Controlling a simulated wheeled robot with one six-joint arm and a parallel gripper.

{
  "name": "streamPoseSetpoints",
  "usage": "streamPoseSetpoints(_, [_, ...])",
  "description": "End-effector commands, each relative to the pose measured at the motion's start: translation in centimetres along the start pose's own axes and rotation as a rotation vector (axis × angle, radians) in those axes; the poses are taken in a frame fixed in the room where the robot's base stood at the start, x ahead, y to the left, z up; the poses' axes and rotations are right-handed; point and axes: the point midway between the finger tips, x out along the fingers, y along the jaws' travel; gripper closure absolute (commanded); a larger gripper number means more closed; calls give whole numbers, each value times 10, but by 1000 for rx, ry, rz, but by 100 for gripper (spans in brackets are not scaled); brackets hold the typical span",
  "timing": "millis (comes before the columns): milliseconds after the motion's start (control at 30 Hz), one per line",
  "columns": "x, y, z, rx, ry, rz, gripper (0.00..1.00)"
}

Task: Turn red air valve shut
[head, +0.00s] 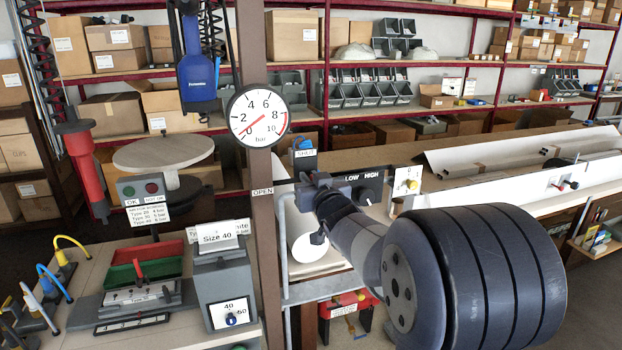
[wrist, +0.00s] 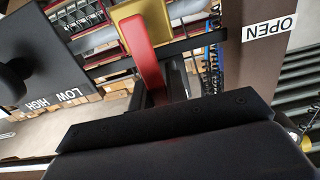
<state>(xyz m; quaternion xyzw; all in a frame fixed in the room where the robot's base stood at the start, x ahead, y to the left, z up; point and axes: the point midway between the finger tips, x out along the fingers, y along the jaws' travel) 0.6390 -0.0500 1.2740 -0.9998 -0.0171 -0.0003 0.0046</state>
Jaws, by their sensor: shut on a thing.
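The red valve lever (wrist: 148,68) shows in the wrist view, on a brass-coloured valve body (wrist: 140,14). My gripper (wrist: 168,98) is shut on the lever; its dark front hides the lever's lower end. In the head view my gripper (head: 306,186) is beside the brown post, between the OPEN label (head: 262,191) and the SHUT label (head: 305,153); the valve there is hidden behind it. The OPEN label also shows upside down in the wrist view (wrist: 270,29). The round pressure gauge (head: 258,115) on the post has its needle at the low end, near 0.
A LOW/HIGH knob box (head: 366,187) stands just right of my gripper, and shows at left in the wrist view (wrist: 50,60). The brown post (head: 264,225) is close on the left. A bench with a Size 40 unit (head: 222,275) is at lower left.

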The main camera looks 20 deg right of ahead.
Motion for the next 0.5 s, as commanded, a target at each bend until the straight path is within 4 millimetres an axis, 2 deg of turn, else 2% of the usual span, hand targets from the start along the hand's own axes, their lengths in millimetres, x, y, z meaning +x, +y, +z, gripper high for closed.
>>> streamPoseSetpoints(367, [0,0,2,10,-4,1,100])
streamPoseSetpoints(400, [0,0,2,10,-4,1,84])
streamPoseSetpoints(500, [0,0,2,9,-3,1,76])
